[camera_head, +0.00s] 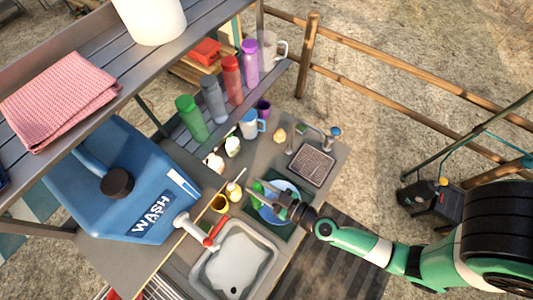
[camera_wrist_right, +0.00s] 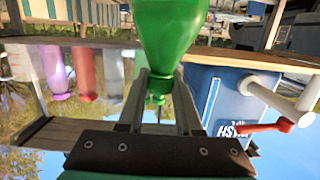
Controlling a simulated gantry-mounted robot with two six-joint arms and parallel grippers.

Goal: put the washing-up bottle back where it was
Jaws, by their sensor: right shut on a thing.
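The green washing-up bottle (camera_head: 257,193) is small and partly hidden by the jaws in the head view, over the left side of a blue-and-white bowl (camera_head: 283,191). In the right wrist view the bottle (camera_wrist_right: 170,38) is large and translucent green, between the two fingers. My right gripper (camera_head: 271,197) is shut on it; its fingers also show in the wrist view (camera_wrist_right: 160,92). I cannot tell whether the bottle touches anything below. My left gripper is in neither view.
A sink (camera_head: 234,262) is in front, with a blue water container (camera_head: 125,190) and its red-levered tap (camera_head: 209,236) to the left. Colored bottles line the shelf behind.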

